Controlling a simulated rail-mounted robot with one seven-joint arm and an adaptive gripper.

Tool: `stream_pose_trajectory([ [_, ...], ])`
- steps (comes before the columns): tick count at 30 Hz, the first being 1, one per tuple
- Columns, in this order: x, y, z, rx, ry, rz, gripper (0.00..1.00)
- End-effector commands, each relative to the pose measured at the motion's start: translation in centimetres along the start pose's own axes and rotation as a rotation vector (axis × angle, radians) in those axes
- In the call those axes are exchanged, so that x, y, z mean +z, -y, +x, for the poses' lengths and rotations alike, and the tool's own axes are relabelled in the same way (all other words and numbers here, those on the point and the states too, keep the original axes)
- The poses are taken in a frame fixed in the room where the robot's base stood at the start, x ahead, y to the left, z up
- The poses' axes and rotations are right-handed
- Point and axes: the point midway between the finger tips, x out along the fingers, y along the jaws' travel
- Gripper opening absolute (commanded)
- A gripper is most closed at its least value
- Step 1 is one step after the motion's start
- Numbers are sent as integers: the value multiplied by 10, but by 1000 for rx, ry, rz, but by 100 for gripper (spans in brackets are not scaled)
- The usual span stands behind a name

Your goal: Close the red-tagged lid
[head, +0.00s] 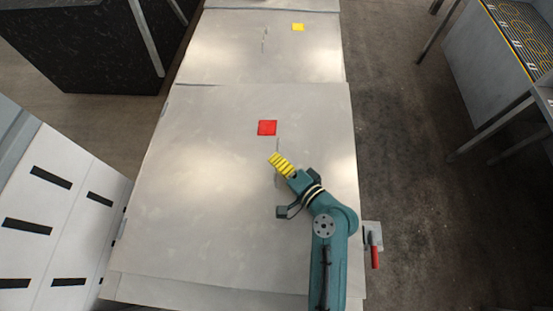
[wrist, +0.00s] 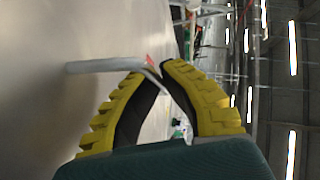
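The red tag (head: 267,128) lies on a wide, flat grey metal lid (head: 200,190) in the head view. The lid looks flat from above; whether it is fully down cannot be told. A thin grey bar handle (head: 278,146) stands just below the tag, and it crosses the wrist view (wrist: 100,66) from the left, bending down at the fingertips. My gripper (head: 274,159) has ridged yellow fingers at this handle. In the wrist view its fingertips (wrist: 158,76) come together around the bent end of the bar. A small piece of the red tag (wrist: 149,60) shows beyond.
A second grey lid (head: 225,50) with a yellow tag (head: 298,27) lies farther back. A black block (head: 90,45) and a white slotted cabinet (head: 60,220) stand left. A red-handled lever (head: 374,250) sits at the right edge. Bare floor runs along the right.

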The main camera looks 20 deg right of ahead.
Motion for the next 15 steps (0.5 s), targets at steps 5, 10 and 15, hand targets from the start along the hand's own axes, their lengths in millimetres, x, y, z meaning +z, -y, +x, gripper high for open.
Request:
stream_pose_trajectory([
  [5, 3, -21, 3, 2, 2, 2, 0],
  [10, 7, -51, 7, 1, 2, 2, 0],
  [15, 7, -56, 7, 3, 3, 4, 0],
])
